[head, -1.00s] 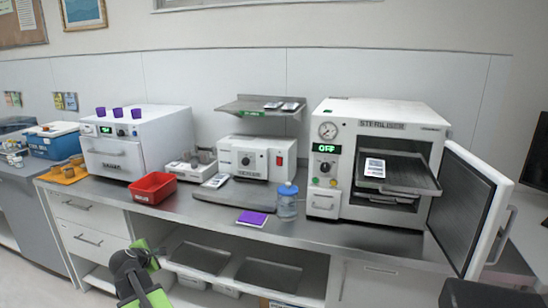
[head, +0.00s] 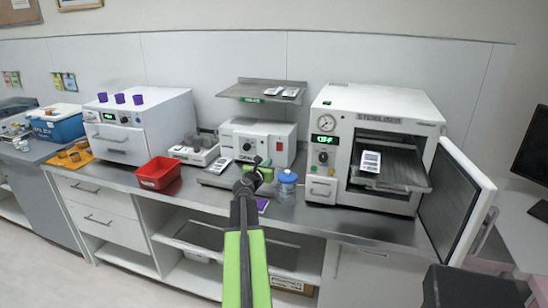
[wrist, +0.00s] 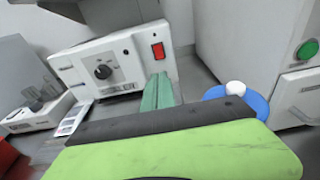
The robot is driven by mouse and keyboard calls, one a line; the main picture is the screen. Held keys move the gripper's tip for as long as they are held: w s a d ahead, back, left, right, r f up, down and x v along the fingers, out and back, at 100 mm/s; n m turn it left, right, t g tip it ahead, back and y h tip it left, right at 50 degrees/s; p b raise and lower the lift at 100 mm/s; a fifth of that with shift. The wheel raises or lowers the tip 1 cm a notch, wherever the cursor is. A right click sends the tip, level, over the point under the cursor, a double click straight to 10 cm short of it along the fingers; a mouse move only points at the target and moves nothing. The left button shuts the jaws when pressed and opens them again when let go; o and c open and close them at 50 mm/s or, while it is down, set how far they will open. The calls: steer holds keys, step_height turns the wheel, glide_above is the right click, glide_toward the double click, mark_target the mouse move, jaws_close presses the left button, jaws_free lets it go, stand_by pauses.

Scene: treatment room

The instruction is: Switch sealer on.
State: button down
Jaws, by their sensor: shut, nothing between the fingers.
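The sealer (head: 240,138) is a white box in the middle of the counter, under a small metal shelf. Its front has a black dial (wrist: 103,72) and a red rocker switch (wrist: 158,51) on the right side; the switch also shows in the head view (head: 278,146). My gripper (head: 259,161) is shut and empty in front of the sealer's lower right front. In the wrist view its green fingers (wrist: 158,90) point at the sealer just below the red switch, seemingly apart from it. I cannot tell whether the switch is lit.
A red bin (head: 158,172) sits to the left. A purple item lies partly hidden behind my arm.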

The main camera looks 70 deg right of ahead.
mark_target(279, 150)
steer(key=d, duration=0.4)
steer(key=d+f+b, duration=0.1)
steer(key=d, duration=0.8)
steer(key=shift+w+d+f+b, duration=0.2)
steer(key=shift+w+f+b, duration=0.1)
steer(key=shift+w+f, duration=0.1)
steer(key=shift+d, duration=0.2)
steer(key=a+r+p, duration=0.2)
steer(key=a, duration=1.5)
steer(key=shift+s+a, duration=0.3)
steer(key=shift+s, duration=0.15)
